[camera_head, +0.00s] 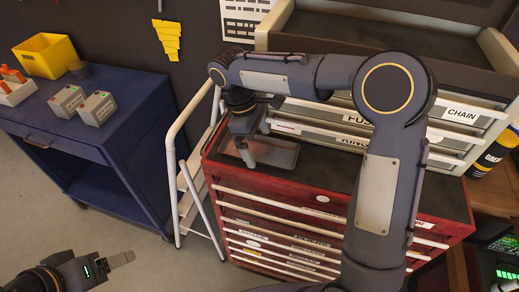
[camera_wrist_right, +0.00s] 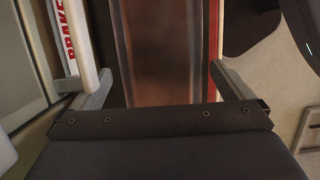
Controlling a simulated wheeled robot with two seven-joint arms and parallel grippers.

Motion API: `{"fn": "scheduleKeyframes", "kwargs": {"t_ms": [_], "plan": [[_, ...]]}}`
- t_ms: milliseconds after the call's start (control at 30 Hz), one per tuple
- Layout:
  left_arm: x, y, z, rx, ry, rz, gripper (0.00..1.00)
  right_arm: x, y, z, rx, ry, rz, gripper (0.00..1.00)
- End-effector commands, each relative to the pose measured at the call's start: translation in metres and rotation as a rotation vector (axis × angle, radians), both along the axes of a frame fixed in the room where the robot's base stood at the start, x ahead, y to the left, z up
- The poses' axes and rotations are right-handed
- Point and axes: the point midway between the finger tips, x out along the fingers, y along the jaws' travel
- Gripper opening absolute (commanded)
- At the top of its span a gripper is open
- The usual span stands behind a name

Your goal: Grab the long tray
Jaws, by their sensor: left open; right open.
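The long tray (camera_head: 283,157) is a shallow grey metal tray lying on the dark top of the red tool cabinet in the head view. My right gripper (camera_head: 248,158) points down at the tray's left part and hides some of it. In the right wrist view the tray (camera_wrist_right: 165,45) runs away between the two fingers of my right gripper (camera_wrist_right: 163,85), which are spread on either side of it. Whether they touch it cannot be told. My left gripper (camera_head: 120,260) is at the lower left over the floor, far from the tray, open and empty.
The red cabinet (camera_head: 290,205) stands before a taller drawer unit (camera_head: 455,113). A white step ladder (camera_head: 172,170) is close on its left. A blue cart (camera_head: 120,150) holds a yellow bin (camera_head: 45,57) and grey boxes (camera_head: 97,108). Floor at lower left is free.

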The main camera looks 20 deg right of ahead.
Motion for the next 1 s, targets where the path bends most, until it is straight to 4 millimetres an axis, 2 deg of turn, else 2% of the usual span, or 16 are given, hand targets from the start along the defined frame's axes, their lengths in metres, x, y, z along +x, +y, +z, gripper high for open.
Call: {"fn": "scheduleKeyframes", "kwargs": {"t_ms": [100,333,700,1000], "plan": [[0.0,0.0,0.0006,0.0,0.0,0.0,0.7,-0.0019,-0.0019,-0.0086,0.001,0.001,0.0,1.0],[0.0,0.0,0.0003,0.0,0.0,0.0,0.7,-0.0018,-0.0019,-0.0096,0.001,-0.001,-0.001,0.99],[0.0,0.0,0.0005,0.0,0.0,0.0,0.7,-0.0017,-0.0019,-0.009,0.001,-0.001,-0.001,0.52],[0.0,0.0,-0.0027,0.0,0.0,0.0,0.7,-0.0014,-0.0018,-0.0093,0.001,-0.002,-0.001,0.52]]}}
